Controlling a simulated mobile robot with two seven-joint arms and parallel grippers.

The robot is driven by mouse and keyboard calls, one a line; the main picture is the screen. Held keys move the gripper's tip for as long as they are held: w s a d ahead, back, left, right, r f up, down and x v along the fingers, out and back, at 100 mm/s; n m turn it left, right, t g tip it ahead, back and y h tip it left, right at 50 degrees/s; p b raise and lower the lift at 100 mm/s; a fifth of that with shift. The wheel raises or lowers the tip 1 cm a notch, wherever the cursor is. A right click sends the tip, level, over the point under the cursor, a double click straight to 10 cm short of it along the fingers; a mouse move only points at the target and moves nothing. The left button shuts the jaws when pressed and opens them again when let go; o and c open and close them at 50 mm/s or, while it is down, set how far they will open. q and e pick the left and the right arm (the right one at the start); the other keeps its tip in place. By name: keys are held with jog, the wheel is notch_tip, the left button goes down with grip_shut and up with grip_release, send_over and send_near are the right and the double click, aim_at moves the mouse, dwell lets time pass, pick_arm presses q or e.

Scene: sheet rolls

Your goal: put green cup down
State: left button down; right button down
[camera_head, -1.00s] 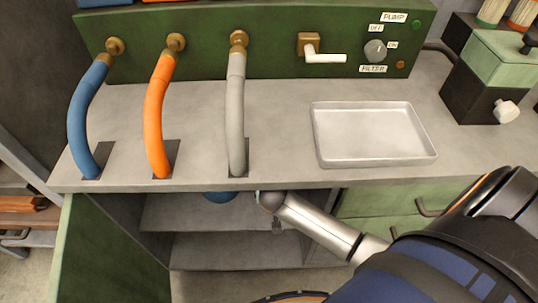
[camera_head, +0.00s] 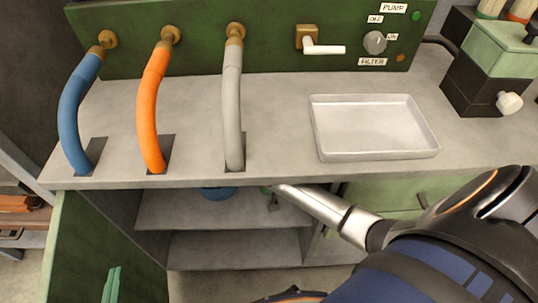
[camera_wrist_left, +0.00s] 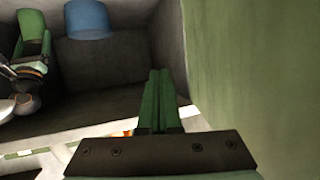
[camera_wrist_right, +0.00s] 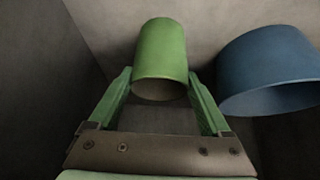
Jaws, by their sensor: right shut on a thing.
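The green cup (camera_wrist_right: 162,50) is between the fingers of my right gripper (camera_wrist_right: 159,75), which is shut on it inside the cabinet under the counter. The blue cup (camera_wrist_right: 270,70) is just to its right in the right wrist view. In the head view, the blue cup (camera_head: 218,193) shows below the counter edge; the green cup is mostly hidden there. My left gripper (camera_head: 115,270) is at the lower left of the head view. Its fingers (camera_wrist_left: 158,75) are together with nothing between them. Whether the green cup touches the shelf cannot be told.
The counter (camera_head: 280,120) overhangs the cabinet shelf (camera_head: 200,215). An open green cabinet door (camera_head: 75,245) stands at the left. Blue, orange and grey hoses and a white tray (camera_head: 375,125) are above on the counter. Cabinet walls are close around my right gripper.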

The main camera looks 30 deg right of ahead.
grip_release()
jog(key=shift+f, duration=0.1)
